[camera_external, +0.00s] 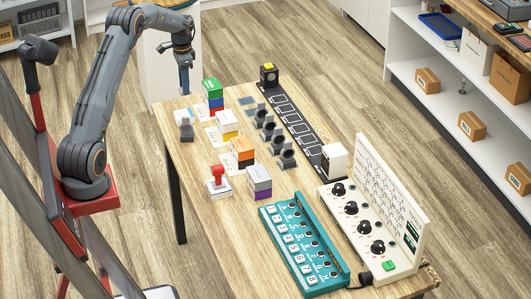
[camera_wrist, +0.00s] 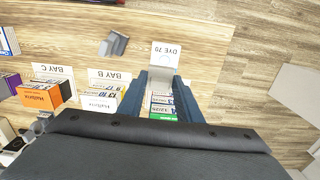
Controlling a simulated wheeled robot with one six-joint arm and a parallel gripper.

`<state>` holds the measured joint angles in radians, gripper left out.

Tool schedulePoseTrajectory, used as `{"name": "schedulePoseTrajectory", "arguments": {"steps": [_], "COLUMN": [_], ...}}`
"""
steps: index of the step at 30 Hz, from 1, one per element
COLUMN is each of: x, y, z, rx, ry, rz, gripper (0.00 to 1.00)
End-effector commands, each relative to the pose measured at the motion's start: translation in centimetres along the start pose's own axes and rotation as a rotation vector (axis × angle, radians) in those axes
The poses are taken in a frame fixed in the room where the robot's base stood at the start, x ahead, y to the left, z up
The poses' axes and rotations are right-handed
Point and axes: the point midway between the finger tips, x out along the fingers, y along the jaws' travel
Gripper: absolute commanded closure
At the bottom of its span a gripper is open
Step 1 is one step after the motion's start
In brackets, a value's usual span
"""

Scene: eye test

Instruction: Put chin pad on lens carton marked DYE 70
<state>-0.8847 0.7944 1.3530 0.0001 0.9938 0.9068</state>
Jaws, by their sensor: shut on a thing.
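My gripper (camera_external: 186,90) hangs above the far left edge of the table. Whether pad and carton touch cannot be told.
A grey block (camera_external: 187,131) stands beside the white object. Stacked coloured cartons (camera_external: 213,92) stand in rows by bay cards, including BAY B (camera_wrist: 109,75) and BAY C (camera_wrist: 52,71). A teal button panel (camera_external: 300,245) and a dial console (camera_external: 350,215) fill the near right.

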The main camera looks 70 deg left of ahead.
Motion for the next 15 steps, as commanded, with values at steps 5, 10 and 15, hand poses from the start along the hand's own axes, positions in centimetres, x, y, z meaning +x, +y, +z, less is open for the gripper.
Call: {"name": "schedulePoseTrajectory", "arguments": {"steps": [5, 10, 15], "x": [1.1, 4.0, 5.9], "y": [-1.1, -1.1, -1.1], "z": [1.0, 1.0, 1.0], "rx": [-0.024, -0.024, -0.023], "ry": [-0.003, -0.002, -0.001], "rz": [0.003, 0.003, 0.001], "gripper": [0.89, 0.89, 0.89]}}
